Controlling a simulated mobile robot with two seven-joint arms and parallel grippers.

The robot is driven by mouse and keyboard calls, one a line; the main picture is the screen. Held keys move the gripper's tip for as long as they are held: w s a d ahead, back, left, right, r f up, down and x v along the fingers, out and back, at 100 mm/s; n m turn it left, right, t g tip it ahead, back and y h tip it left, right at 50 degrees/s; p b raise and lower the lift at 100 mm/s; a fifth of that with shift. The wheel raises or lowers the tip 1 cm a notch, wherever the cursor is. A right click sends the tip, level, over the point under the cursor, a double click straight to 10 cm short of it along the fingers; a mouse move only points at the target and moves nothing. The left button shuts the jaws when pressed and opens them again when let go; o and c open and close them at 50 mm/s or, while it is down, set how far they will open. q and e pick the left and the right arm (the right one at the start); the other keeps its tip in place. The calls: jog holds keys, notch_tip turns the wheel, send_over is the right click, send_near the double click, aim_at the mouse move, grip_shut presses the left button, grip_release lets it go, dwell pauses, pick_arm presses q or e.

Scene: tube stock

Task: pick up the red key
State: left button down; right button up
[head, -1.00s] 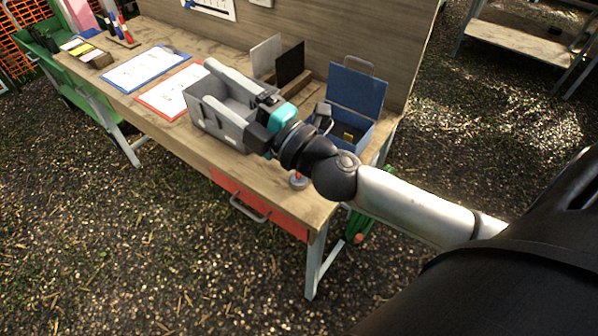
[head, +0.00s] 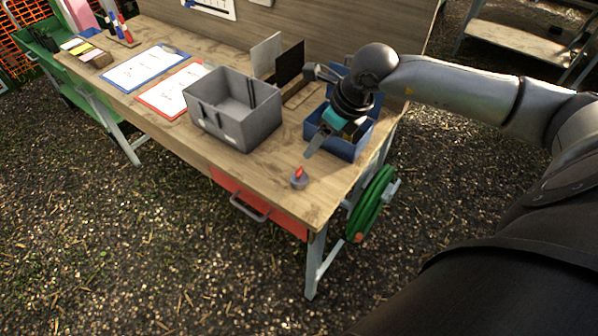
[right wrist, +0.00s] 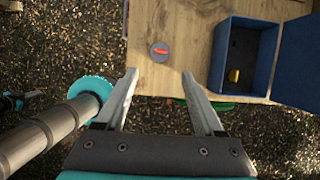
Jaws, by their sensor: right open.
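The red key (head: 299,170) stands in a small round grey base near the front right corner of the workbench (head: 270,190). In the right wrist view the key (right wrist: 160,50) lies ahead of the fingertips, between their lines. My right gripper (head: 316,143) is open and empty. It points down toward the bench, above and behind the key, in front of the blue box. Its two fingers (right wrist: 160,78) show apart in the right wrist view. A small dark part at that view's left edge may be my left gripper, too cut off to read.
The open blue box (head: 345,148) holds a yellow item (right wrist: 234,75) and stands right of the key. A grey bin (head: 240,135) stands to the left. A green reel (head: 372,205) hangs at the bench end. Bare wood surrounds the key.

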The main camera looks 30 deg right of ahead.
send_near(299, 169)
jog(key=x, duration=0.5)
jog(key=shift+a, duration=0.1)
jog(key=shift+x, duration=2.7)
grip_shut()
